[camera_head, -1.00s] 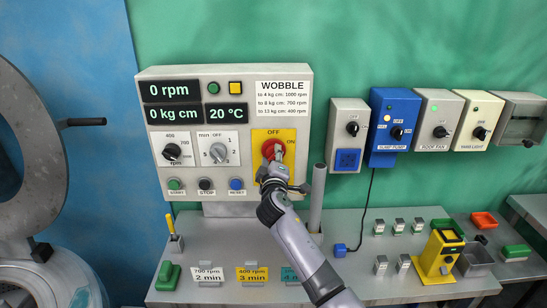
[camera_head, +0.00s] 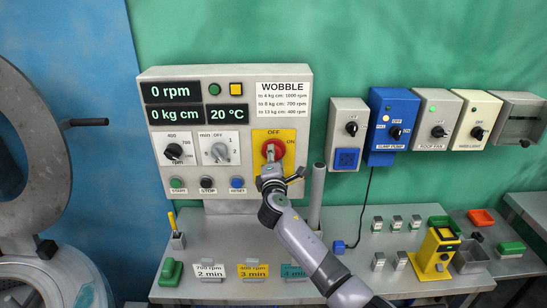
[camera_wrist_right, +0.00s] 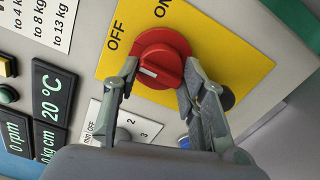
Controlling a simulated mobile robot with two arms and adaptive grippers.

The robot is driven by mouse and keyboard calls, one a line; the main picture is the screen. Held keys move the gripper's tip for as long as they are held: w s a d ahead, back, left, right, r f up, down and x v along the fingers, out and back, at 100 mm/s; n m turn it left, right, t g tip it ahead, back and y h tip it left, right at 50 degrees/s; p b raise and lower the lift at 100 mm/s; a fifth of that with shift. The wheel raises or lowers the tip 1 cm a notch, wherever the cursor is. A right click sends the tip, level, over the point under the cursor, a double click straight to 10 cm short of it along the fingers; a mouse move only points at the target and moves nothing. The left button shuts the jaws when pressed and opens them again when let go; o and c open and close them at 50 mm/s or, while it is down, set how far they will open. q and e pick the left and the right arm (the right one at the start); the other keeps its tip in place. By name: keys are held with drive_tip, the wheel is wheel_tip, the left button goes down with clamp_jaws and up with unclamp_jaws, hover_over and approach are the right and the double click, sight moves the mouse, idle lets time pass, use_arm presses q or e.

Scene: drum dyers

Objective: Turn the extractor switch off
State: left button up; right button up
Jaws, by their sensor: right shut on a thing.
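The extractor switch is a red knob (camera_head: 273,149) on a yellow plate (camera_head: 288,136) marked OFF at the top and ON at the right. My right gripper (camera_head: 271,162) is at the knob, partly covering its lower side. In the right wrist view, the red knob (camera_wrist_right: 165,52) sits between the two fingers of my right gripper (camera_wrist_right: 160,78), which are shut on it. A white mark on the knob faces the lower left there. I cannot tell exactly which label it lines up with. My left gripper is not in view.
The panel (camera_head: 200,133) also carries smaller dials and buttons close by. A grey post (camera_head: 316,195) stands right of my right arm. Blue, white and grey switch boxes (camera_head: 392,120) hang at the right. Labelled cards (camera_head: 252,271) and small blocks stand on the bench below.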

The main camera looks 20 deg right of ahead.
drive_tip(key=shift+f, duration=0.1)
idle(0.4)
drive_tip(key=o, duration=1.2)
drive_tip(key=shift+c, duration=0.2)
drive_tip(key=v, duration=1.2)
